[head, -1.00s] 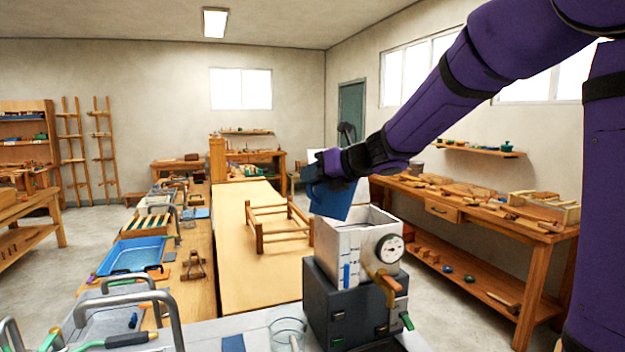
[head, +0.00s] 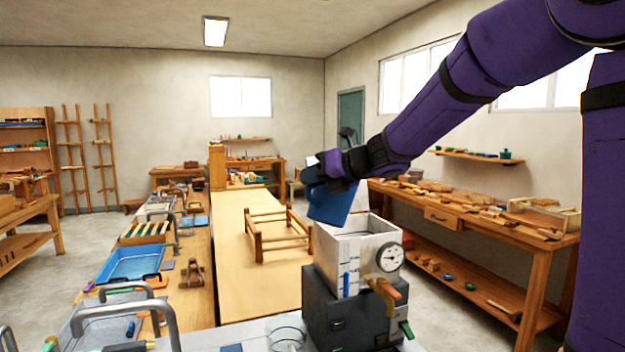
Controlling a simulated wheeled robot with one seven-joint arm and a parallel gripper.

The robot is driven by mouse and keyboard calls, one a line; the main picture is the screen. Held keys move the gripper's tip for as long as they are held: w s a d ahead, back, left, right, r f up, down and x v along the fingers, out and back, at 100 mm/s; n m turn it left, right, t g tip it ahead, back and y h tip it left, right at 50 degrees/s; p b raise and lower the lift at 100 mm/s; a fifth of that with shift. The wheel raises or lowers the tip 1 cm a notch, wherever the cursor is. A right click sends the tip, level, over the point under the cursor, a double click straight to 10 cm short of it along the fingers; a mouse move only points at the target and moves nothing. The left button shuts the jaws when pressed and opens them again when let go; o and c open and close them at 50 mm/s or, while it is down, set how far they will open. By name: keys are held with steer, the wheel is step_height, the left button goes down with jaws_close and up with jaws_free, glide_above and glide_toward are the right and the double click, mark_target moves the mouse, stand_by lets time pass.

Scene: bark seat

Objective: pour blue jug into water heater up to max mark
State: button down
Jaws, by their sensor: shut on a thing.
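The blue jug (head: 333,206) is held in my gripper (head: 338,168) and looks tilted above the water heater. My gripper is shut on the jug; its fingers are partly hidden by the jug and wrist. The water heater (head: 334,245) is a pale open-topped tank on a dark grey base (head: 345,312). It has a round dial (head: 390,257) and a tap at its front right. A blue level strip (head: 346,285) shows on its front left. The max mark is too small to read, and I cannot see water flowing.
A glass beaker (head: 286,332) stands left of the heater. A wooden frame (head: 279,238) sits on the long bench behind. A blue tray (head: 133,264) lies on the left bench. A right-hand workbench (head: 500,222) carries many wooden pieces.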

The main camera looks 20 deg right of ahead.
steer(key=shift+w+d+r+m+y, duration=0.45)
steer(key=shift+d+r+m, duration=0.35)
steer(key=shift+r, duration=0.7)
steer(key=shift+w+d+r+m+y, duration=0.35)
steer(key=shift+d+r+m+y, duration=0.25)
steer(key=shift+r+m, duration=0.65)
steer(key=shift+w+d+r+m+y, duration=0.5)
steer(key=shift+d+r, duration=0.2)
steer(key=shift+r, duration=1.05)
stand_by(0.8)
steer(key=shift+w+d+r+m+y, duration=0.2)
steer(key=shift+w+d+r+m, duration=0.15)
steer(key=shift+d, duration=0.2)
steer(key=shift+w+d+r+m+y, duration=0.15)
steer(key=shift+d+r+m, duration=0.1)
steer(key=shift+d+m, duration=0.2)
stand_by(0.4)
